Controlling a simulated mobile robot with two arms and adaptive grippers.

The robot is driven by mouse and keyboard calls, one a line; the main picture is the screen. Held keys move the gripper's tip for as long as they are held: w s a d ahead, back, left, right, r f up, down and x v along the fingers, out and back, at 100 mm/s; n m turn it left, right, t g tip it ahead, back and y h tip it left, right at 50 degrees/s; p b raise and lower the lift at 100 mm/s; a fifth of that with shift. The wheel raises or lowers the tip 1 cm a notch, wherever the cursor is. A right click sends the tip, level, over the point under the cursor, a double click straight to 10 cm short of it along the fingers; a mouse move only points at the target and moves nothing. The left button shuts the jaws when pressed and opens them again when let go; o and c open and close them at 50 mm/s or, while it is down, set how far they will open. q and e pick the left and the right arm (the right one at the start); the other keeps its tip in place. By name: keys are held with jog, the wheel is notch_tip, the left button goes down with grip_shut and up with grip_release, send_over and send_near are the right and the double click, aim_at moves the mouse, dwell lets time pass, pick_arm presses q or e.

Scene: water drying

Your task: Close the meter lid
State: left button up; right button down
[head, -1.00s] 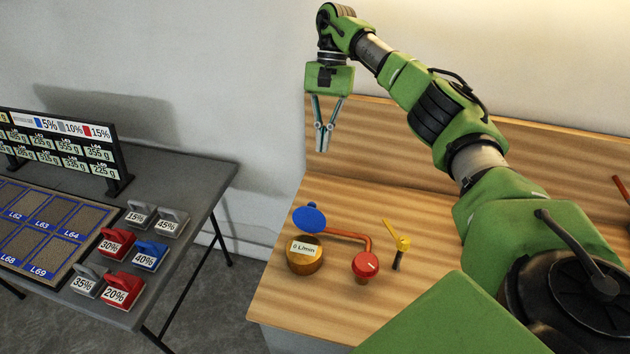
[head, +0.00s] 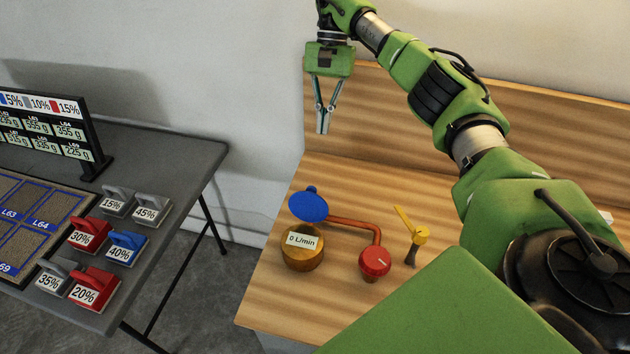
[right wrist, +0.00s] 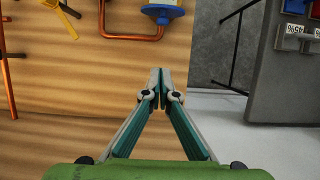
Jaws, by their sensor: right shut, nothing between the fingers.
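The meter is a round brass body (head: 302,258) with a "0 L/min" label, standing on the wooden bench. Its blue lid (head: 308,205) is swung open and stands up behind the body. My left gripper is not in view.
An orange pipe (head: 352,224) runs from the meter to a red knob (head: 375,262). The wooden bench (head: 300,312) is clear in front.

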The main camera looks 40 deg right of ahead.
aim_at(310, 203)
pick_arm(q)
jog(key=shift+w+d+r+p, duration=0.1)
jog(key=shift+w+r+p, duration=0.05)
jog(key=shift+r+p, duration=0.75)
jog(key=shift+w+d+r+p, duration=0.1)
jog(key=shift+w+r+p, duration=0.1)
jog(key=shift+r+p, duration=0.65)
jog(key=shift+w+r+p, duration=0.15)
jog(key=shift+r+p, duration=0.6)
jog(key=shift+p, duration=0.3)
pick_arm(e)
jog(key=s+a+f, duration=0.5)
jog(key=f, duration=0.4)
jog(key=shift+a, duration=0.4)
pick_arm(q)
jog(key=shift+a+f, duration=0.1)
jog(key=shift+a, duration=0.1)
pick_arm(e)
jog(key=shift+d+f, duration=0.15)
